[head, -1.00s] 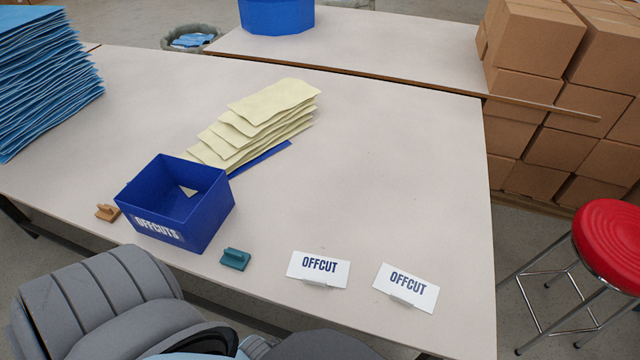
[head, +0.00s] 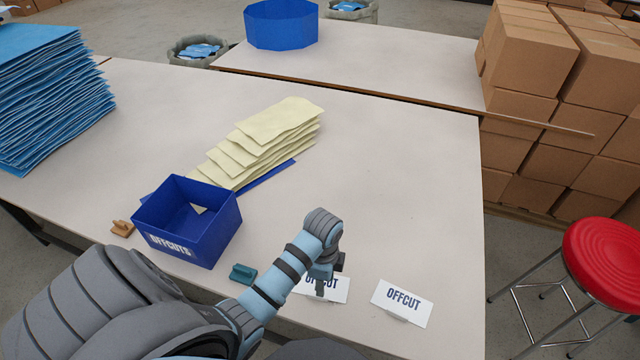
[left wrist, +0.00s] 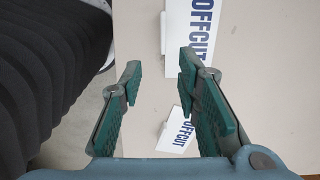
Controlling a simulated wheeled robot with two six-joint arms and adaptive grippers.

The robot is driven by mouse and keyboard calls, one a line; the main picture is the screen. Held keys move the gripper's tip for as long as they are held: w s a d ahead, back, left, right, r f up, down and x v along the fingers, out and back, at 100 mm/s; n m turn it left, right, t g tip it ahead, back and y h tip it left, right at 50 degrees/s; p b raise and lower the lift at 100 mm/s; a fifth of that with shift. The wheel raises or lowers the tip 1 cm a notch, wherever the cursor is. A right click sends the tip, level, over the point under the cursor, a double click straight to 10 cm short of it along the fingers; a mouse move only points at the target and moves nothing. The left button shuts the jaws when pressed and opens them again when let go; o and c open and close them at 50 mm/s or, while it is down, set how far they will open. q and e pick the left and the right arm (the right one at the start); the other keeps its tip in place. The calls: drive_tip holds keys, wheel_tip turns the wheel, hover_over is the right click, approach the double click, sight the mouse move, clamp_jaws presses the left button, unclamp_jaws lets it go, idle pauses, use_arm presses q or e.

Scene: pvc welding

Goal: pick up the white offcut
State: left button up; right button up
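Two white offcuts, each a flat piece printed OFFCUT with a small tab, lie near the front edge of the table. The left one (head: 338,291) is partly hidden behind my left gripper (head: 322,288); the right one (head: 402,302) is in full view. In the left wrist view, one white piece (left wrist: 190,40) shows at the top and another (left wrist: 178,132) shows lower, partly behind a finger. My left gripper (left wrist: 160,76) is open there, with nothing but bare tabletop between its green-padded fingers. My right gripper is not in view.
A blue OFFCUTS box (head: 188,222) stands left of my left arm. A teal block (head: 243,273) and an orange block (head: 122,229) lie near it. Yellow sheets (head: 262,143) are stacked behind. A red stool (head: 604,258) stands right. The table's right middle is clear.

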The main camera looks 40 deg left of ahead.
sight(336, 291)
use_arm(q)
drive_tip(key=f, duration=0.3)
drive_tip(key=f+b, duration=0.1)
drive_tip(key=f, duration=0.2)
drive_tip(key=f+b, duration=0.1)
drive_tip(key=f, duration=0.2)
drive_tip(key=shift+w+a+f, duration=0.1)
drive_tip(key=shift+a+f, duration=0.15)
drive_tip(key=shift+f, duration=0.05)
drive_tip(key=shift+r, duration=0.1)
clamp_jaws()
